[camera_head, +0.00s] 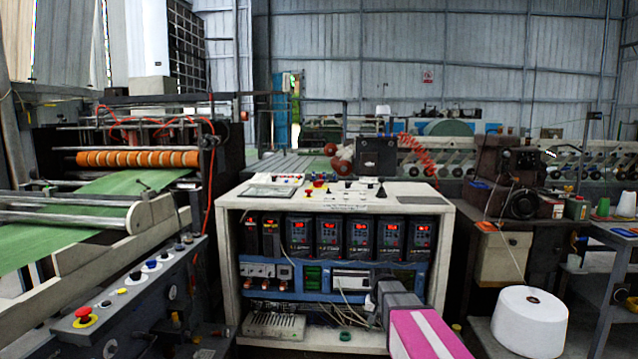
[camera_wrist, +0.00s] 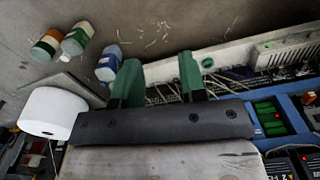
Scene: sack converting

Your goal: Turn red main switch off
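The control cabinet (camera_head: 447,240) stands in the middle of the head view, with its front open. A red knob (camera_head: 318,184) sits on its top panel among smaller buttons and lamps. A red mushroom button on a yellow base (camera_head: 84,313) sits on the grey panel at the lower left. I cannot tell which of these is the main switch, or its position. My gripper (camera_wrist: 159,61) shows two green fingers, apart and with nothing between them, in the wrist view. In the head view my arm reaches in front of the cabinet's lower right; the fingers are not clearly visible there.
Inside the cabinet are several drives (camera_head: 328,237) with red displays, a blue rail and loose wires. A machine with green sheet (camera_head: 130,182) stands at left. A white yarn cone (camera_head: 529,321) stands at lower right. Bottles (camera_wrist: 109,62) show in the wrist view.

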